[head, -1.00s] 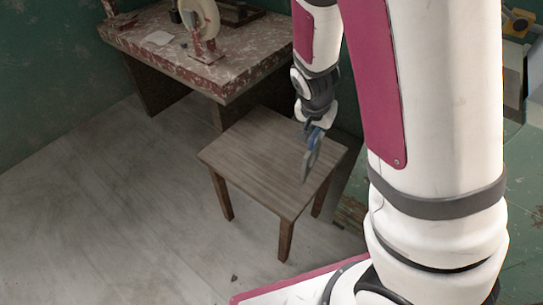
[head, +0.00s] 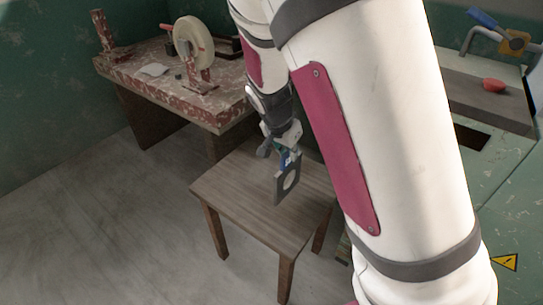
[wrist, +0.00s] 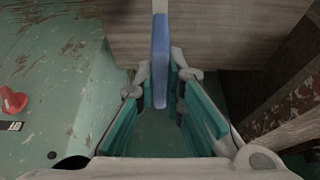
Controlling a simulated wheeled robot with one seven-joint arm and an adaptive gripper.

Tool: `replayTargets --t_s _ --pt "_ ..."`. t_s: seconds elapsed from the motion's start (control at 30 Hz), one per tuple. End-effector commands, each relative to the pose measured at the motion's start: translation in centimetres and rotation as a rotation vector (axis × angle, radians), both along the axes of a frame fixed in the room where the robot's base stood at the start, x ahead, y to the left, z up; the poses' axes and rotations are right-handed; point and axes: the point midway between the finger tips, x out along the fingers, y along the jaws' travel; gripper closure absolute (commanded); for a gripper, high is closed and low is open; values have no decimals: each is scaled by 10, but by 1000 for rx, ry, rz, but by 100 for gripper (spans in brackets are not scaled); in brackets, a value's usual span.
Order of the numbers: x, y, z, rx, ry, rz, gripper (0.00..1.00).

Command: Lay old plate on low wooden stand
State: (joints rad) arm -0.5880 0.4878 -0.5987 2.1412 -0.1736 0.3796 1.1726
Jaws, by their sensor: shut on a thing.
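The old plate (head: 280,191) is a grey, roughly square plate with a round hole. It hangs upright from my gripper (head: 287,156) in the head view, over the low wooden stand (head: 240,200). The stand is a brown wooden table with a bare top. In the wrist view the plate (wrist: 160,45) shows edge-on as a bluish strip between the fingertips of my gripper (wrist: 161,78), with the stand's wood (wrist: 225,35) beyond. The gripper is shut on the plate. I cannot tell whether the plate's lower edge touches the stand.
A worn red-and-white bench (head: 175,85) with a pale wheel (head: 194,43) stands behind the stand. A green surface (head: 515,215) lies at the right, with a red object (head: 494,85) on a grey block. The floor (head: 110,220) at the left is clear.

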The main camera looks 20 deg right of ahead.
Motion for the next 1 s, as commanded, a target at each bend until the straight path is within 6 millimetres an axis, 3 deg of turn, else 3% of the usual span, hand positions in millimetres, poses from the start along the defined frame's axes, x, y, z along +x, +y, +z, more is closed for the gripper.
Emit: replayTargets --t_s 0.1,0.3,0.6,0.9,1.0 --pt "25 13 -3 -1 -2 3 100" --pt "46 25 -5 0 -1 0 100" --pt "58 32 -6 0 -2 1 100" --pt "55 31 -39 -2 2 1 100" --pt "55 31 -41 0 0 2 100"
